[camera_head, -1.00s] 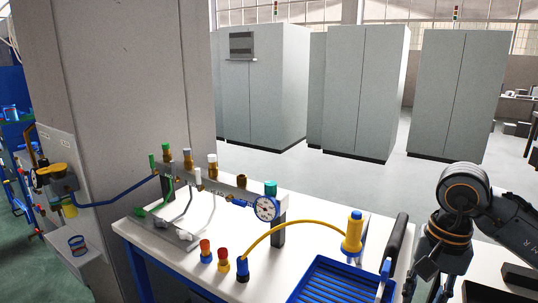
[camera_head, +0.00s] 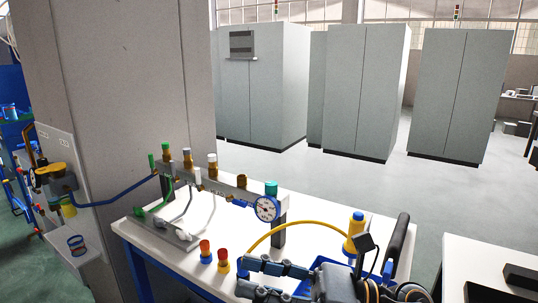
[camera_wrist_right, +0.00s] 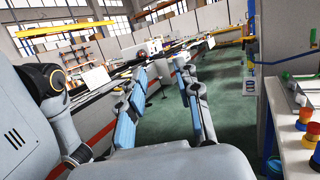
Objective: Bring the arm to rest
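My right gripper (camera_head: 246,277) is low in the head view, over the front of the white table (camera_head: 330,222), pointing left. Its two fingers are apart with nothing between them. The right wrist view also shows the open gripper (camera_wrist_right: 162,80), with green floor visible between and beyond the fingers. The dark wrist and arm links lie at the lower right of the head view and hide part of the blue ribbed tray (camera_head: 318,259). My left gripper is in neither view.
A manifold with a pressure gauge (camera_head: 267,208) stands on the table. Red-topped (camera_head: 223,260) and orange-topped (camera_head: 205,251) fittings stand near the gripper. A yellow hose (camera_head: 290,226) runs to a yellow cylinder (camera_head: 355,232). A pillar (camera_head: 140,90) rises at left. Floor behind the table is clear.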

